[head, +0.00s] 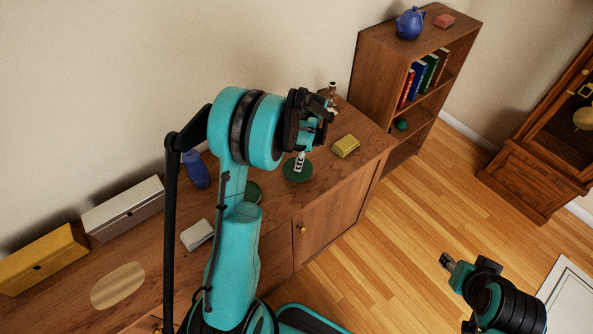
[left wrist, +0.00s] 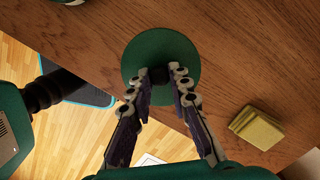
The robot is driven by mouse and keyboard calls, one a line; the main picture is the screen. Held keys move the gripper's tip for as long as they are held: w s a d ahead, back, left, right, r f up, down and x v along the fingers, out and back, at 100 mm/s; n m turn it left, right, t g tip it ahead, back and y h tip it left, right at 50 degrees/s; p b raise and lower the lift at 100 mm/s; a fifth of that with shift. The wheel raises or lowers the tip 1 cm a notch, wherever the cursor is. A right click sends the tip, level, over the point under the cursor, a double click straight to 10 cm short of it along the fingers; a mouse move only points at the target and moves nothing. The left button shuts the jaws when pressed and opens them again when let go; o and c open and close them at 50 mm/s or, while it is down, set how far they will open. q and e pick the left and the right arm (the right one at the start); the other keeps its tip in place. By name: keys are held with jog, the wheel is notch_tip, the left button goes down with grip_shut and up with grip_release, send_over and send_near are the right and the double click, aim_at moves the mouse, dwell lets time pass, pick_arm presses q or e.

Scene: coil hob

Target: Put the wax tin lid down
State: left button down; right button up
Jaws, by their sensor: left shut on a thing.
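The wax tin lid is a dark green disc with a small dark knob. It shows in the head view (head: 297,173) and the left wrist view (left wrist: 160,45), flat over the cabinet top (head: 325,185). I cannot tell whether it touches the wood. My left gripper (head: 300,157) points down at its middle, and its fingers are shut on the knob, as the left wrist view shows (left wrist: 160,82). Another round green thing (head: 254,191), possibly the tin, is partly hidden behind my left arm. My right gripper (head: 447,261) is away over the floor.
A yellow block (head: 345,146) lies right of the lid. A small brown and white object (head: 332,96) stands behind. A blue bottle (head: 195,170), a white box (head: 124,208) and a pale block (head: 197,234) are left. A bookcase (head: 375,75) stands at the right end.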

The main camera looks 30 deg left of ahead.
pick_arm(q)
jog(key=shift+a+f, duration=0.45)
jog(key=shift+a, duration=0.2)
notch_tip(320, 180, down, 3)
jog(key=shift+f+b, duration=0.15)
jog(key=shift+b, duration=0.45)
jog(key=shift+f, duration=0.3)
jog(key=shift+f, duration=0.15)
jog(key=c, duration=1.4)
grip_release()
